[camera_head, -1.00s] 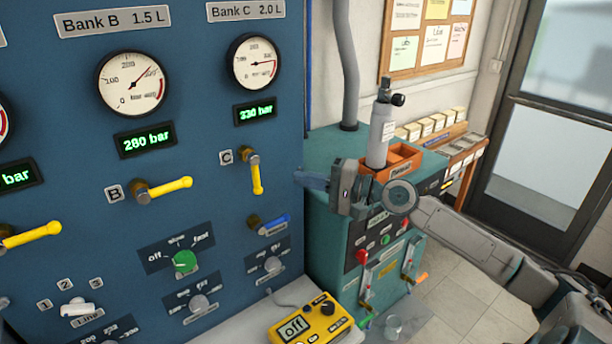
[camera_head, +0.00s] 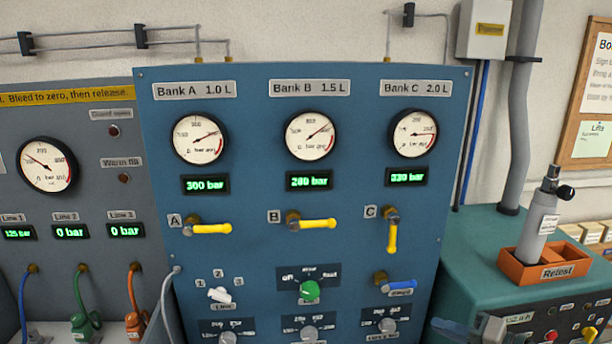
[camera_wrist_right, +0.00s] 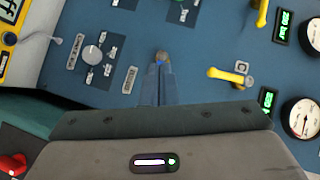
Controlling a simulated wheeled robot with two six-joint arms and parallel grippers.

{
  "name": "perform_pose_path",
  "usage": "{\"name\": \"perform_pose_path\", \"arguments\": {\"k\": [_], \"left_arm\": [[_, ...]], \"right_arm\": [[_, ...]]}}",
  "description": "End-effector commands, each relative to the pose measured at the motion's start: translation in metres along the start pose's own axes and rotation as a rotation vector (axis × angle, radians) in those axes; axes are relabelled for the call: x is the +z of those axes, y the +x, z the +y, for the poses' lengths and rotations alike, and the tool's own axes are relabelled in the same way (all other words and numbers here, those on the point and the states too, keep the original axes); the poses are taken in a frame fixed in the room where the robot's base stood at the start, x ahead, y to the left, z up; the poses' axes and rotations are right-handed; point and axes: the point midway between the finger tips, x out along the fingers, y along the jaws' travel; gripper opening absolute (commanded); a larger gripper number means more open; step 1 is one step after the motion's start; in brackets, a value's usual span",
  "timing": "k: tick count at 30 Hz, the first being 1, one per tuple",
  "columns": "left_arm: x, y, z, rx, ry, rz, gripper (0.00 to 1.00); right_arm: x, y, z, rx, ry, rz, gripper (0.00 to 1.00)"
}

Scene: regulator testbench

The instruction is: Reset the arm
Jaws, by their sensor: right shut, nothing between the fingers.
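My right gripper (camera_head: 438,324) is at the bottom right of the head view, in front of the blue panel's lower right edge. Its blue-grey fingers are shut and empty. In the wrist view the closed fingers (camera_wrist_right: 158,86) point toward the panel, apparently over the blue lever's place, hiding most of it. The blue lever (camera_head: 402,285) points right in the head view, and the fingers lie below and right of it there. The arm itself is mostly out of frame. My left gripper is not in view.
The blue panel (camera_head: 350,230) carries yellow levers A (camera_head: 211,229) and B (camera_head: 318,224), pointing right, and C (camera_head: 392,237), pointing down. A green knob (camera_head: 309,291) sits below. A grey bottle (camera_head: 540,215) leans in an orange Retest box (camera_head: 548,274) on the teal cabinet (camera_head: 470,230).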

Motion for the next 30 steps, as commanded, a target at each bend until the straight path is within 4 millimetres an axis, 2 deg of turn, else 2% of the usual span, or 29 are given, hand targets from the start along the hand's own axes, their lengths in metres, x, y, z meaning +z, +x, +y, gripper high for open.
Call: {"name": "perform_pose_path", "arguments": {"k": [1, 6, 9, 12, 18, 27, 28, 30], "left_arm": [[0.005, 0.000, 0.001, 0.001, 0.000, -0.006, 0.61], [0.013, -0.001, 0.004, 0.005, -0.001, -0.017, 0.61], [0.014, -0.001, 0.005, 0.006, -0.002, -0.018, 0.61], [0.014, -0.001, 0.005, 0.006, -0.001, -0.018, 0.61], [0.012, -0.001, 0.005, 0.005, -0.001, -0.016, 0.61], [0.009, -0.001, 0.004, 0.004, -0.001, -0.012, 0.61], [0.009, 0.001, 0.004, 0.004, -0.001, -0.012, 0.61], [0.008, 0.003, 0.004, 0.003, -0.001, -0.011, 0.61]], "right_arm": [[0.032, 0.004, 0.022, 0.059, -0.070, -0.031, 0.00], [0.114, -0.002, 0.088, 0.306, -0.360, -0.125, 0.00], [0.153, -0.017, 0.120, 0.462, -0.498, -0.183, 0.00], [0.182, -0.038, 0.144, 0.612, -0.600, -0.241, 0.00], [0.217, -0.078, 0.170, 0.837, -0.699, -0.339, 0.00], [0.255, -0.137, 0.184, 1.096, -0.731, -0.481, 0.00], [0.256, -0.139, 0.190, 1.111, -0.732, -0.491, 0.00], [0.255, -0.129, 0.211, 1.110, -0.730, -0.494, 0.00]]}}
